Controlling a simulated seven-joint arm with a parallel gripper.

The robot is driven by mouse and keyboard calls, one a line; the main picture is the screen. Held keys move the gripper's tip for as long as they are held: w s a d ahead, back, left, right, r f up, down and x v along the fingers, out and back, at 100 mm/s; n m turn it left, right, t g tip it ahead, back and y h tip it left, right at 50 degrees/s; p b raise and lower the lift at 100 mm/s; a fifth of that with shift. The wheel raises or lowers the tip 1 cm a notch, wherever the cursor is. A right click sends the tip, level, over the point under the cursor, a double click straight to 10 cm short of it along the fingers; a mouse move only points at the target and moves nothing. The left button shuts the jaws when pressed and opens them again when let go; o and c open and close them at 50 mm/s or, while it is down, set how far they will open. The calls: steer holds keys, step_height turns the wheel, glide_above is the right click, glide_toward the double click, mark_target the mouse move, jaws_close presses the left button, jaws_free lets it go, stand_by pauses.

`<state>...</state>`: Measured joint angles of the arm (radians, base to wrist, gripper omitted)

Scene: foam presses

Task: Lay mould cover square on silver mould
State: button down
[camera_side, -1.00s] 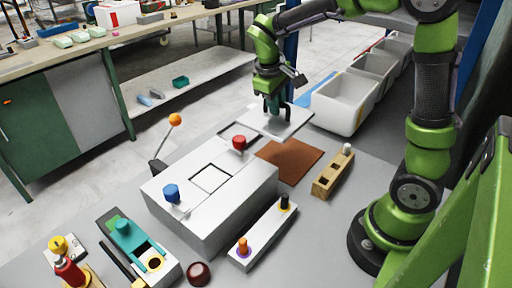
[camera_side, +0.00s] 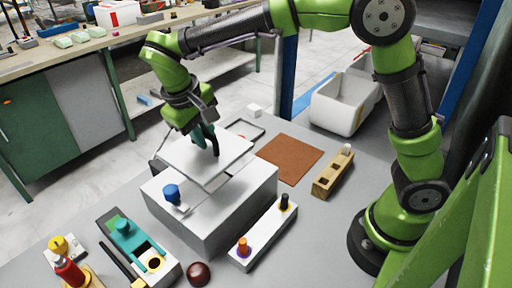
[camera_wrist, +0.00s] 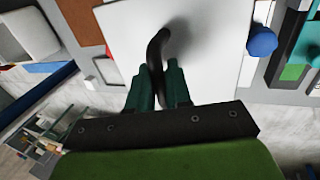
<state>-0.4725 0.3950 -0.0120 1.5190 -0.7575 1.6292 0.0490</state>
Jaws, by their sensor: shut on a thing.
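The mould cover (camera_side: 232,158) is a flat pale square plate with a dark curved handle. My gripper (camera_side: 209,138) is shut on that handle. The silver mould (camera_side: 235,218) is a pale box-shaped block on the grey table. The cover hangs over its top, apparently a little above it, and hides the square recess. A blue knob (camera_side: 172,191) stands on the mould's near-left corner, close to the cover's edge. In the wrist view, the cover (camera_wrist: 215,60) lies beyond my fingers (camera_wrist: 158,85), with the handle (camera_wrist: 156,48) between them and the blue knob (camera_wrist: 262,41) beside its right edge.
A dark-edged frame (camera_side: 246,131) and small white block (camera_side: 254,111) lie behind the mould. A brown mat (camera_side: 290,158) and wooden block (camera_side: 333,175) are to the right. A white strip with two knobs (camera_side: 265,232) lies in front. A teal-topped device (camera_side: 130,240) is front left.

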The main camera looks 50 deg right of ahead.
mark_target(207, 157)
steer(key=shift+f, duration=3.3)
steer(key=shift+f, duration=0.55)
steer(key=c, duration=1)
jaws_free()
steer(key=shift+o, duration=0.2)
steer(key=shift+f, duration=0.1)
